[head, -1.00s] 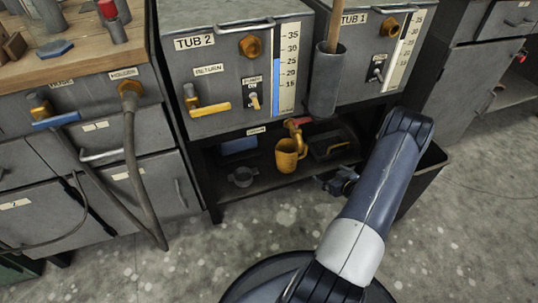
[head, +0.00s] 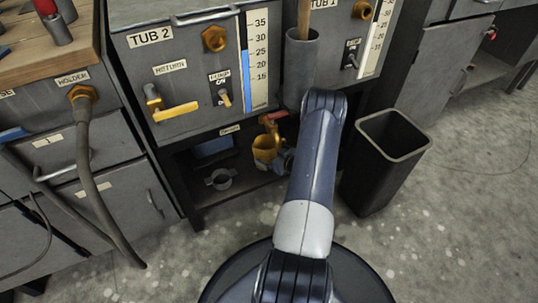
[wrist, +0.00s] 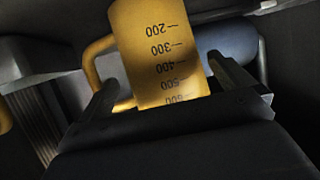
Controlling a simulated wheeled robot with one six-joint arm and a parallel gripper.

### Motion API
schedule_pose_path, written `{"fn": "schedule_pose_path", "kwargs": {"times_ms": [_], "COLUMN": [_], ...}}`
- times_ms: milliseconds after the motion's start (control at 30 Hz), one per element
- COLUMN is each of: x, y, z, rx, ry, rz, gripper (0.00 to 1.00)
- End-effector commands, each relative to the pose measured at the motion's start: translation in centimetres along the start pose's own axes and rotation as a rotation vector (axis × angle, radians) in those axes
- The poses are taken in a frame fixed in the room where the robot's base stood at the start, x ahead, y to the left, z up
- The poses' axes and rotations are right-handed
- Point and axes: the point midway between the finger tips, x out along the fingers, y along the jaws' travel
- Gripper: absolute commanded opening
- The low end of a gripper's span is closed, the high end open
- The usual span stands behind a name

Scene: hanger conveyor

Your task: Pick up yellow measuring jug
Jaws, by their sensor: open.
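The yellow measuring jug (head: 265,148) stands on the low shelf under the tubs, below a red-handled drain tap. In the wrist view the jug (wrist: 158,50) fills the middle, with dark graduation marks facing me and its handle to the left. My gripper (wrist: 165,95) is open, with one finger on each side of the jug's body; the left finger lies near the handle. I cannot tell whether the fingers touch it. In the head view my gripper (head: 284,160) is beside the jug, partly hidden by my arm.
A grey ring-shaped clamp (head: 220,179) and a blue object (head: 213,147) are on the shelf left of the jug. The red tap (head: 270,122) hangs close above it. A black bin (head: 385,160) stands on the floor at right. The floor in front is clear.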

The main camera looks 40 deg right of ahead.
Motion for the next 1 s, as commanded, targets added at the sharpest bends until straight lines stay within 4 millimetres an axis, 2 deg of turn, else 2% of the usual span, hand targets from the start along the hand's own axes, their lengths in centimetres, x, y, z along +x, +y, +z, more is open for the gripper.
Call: {"fn": "schedule_pose_path", "kwargs": {"times_ms": [233,500,1000], "x": [3.7,4.1,4.1], "y": [-0.1,0.0,0.0], "z": [0.3,0.0,0.0], "rx": [-0.003,0.000,0.000], "ry": [0.001,0.000,-0.001], "rz": [-0.002,0.001,0.000], "gripper": [1.00,1.00,0.60]}}
